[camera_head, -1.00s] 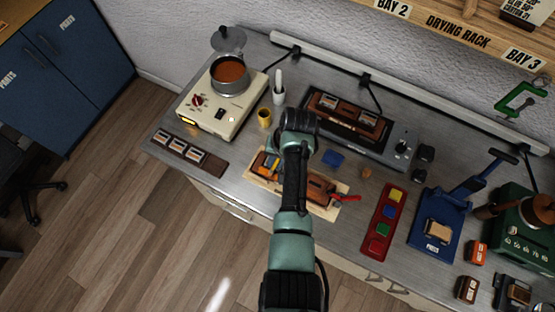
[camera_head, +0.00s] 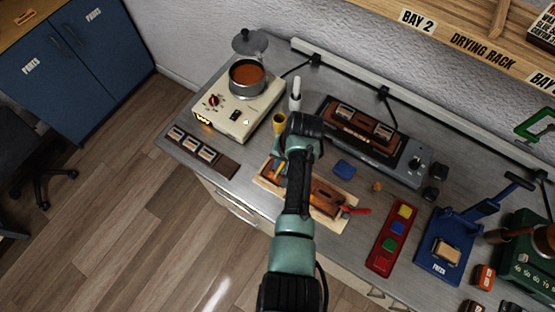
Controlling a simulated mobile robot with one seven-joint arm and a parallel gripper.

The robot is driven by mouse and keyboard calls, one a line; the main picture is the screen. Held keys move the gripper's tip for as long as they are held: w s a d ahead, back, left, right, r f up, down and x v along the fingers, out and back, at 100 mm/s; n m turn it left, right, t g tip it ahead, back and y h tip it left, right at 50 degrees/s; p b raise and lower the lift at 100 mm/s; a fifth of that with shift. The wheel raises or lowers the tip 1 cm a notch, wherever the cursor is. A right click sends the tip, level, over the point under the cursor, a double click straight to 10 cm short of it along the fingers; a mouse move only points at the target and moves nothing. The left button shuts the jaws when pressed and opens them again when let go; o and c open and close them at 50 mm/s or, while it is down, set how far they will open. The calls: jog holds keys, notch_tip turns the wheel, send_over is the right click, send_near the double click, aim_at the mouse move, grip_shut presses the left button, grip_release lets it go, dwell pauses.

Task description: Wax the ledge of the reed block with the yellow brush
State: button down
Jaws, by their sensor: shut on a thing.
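The reed block (camera_head: 326,196) is a brown wooden block on a pale board (camera_head: 328,222) at the bench's front middle. My wrist and forearm cross over it and hide its middle. My gripper (camera_head: 283,159) points down over the left part of the block, its fingers mostly hidden by my wrist. It is shut on the yellow brush (camera_head: 279,168), of which only a small yellow piece shows. The bristles and the ledge are too hidden to tell whether they touch.
A pot of amber liquid (camera_head: 246,77) sits on a cream heater (camera_head: 230,108) at back left. A yellow cup (camera_head: 279,123) stands close left of my wrist. A grey fixture (camera_head: 372,140) is behind, a red tray (camera_head: 391,238) at right. A red-handled tool (camera_head: 355,210) lies by the block.

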jog(key=shift+s+d+p, duration=0.3)
jog(key=shift+s+d, duration=0.25)
jog(key=shift+d, duration=0.25)
jog(key=shift+d, duration=0.1)
jog(key=shift+s+d+p, duration=0.5)
jog(key=shift+s+d, duration=0.45)
jog(key=shift+d, duration=0.3)
jog(key=shift+s+d+p, duration=0.3)
jog(key=shift+s+d, duration=0.05)
jog(key=shift+d, duration=0.2)
jog(key=shift+s+d+p, duration=0.25)
jog(key=shift+s+d, duration=0.1)
jog(key=shift+d, duration=0.2)
jog(key=shift+s+d, duration=0.15)
jog(key=shift+d, duration=0.05)
